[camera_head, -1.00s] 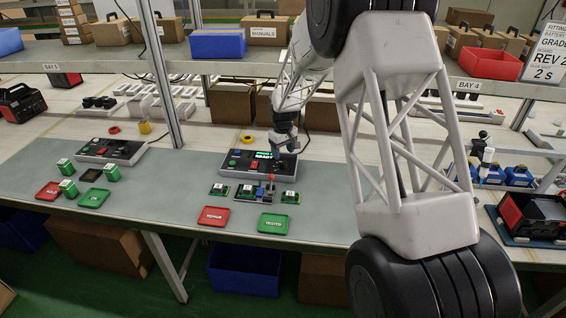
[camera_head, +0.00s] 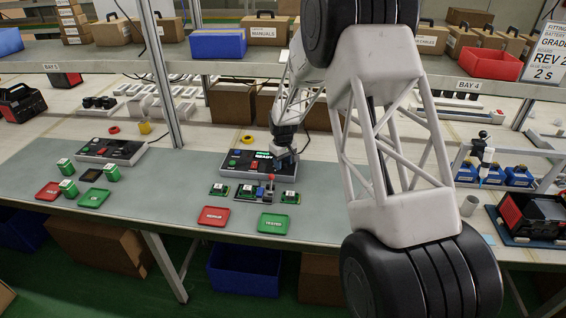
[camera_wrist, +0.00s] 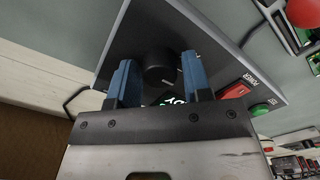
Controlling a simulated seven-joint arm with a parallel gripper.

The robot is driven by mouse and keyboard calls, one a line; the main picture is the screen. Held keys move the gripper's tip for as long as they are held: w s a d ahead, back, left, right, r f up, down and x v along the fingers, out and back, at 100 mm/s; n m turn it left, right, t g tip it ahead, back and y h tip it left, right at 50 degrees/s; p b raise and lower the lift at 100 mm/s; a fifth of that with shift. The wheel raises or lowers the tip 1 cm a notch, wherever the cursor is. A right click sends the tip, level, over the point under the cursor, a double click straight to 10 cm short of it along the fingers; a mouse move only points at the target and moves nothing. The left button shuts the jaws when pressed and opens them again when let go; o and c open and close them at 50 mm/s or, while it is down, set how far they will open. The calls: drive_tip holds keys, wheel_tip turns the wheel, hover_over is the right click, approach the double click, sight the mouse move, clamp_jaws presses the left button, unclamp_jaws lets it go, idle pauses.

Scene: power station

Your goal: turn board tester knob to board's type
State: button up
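The board tester (camera_head: 236,158) is a dark sloped panel with a lit green display (camera_head: 263,155) and a red button, on the grey-green mat. Its black round knob (camera_wrist: 158,68) shows in the wrist view near the panel's edge. My gripper (camera_wrist: 159,62) has two blue fingers, one on each side of the knob, with a visible gap at both sides. It is open. In the head view my gripper (camera_head: 286,158) is low over the tester's right end and hides the knob. Green boards (camera_head: 219,189) lie in front of the tester. The knob's setting is not readable.
A red-handled lever (camera_head: 271,178) stands by the middle board. A red tray (camera_head: 213,216) and a green tray (camera_head: 273,223) lie at the front. A second panel (camera_head: 110,150) is at left. Cardboard boxes (camera_head: 232,103) stand behind the tester.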

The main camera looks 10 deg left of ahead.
drive_tip(key=c, duration=0.6)
drive_tip(key=shift+m, duration=0.4)
drive_tip(key=m, duration=0.3)
drive_tip(key=shift+m, duration=0.3)
drive_tip(key=m, duration=0.4)
drive_tip(key=shift+m, duration=0.3)
drive_tip(key=o, duration=0.9)
drive_tip(key=shift+o, duration=0.2)
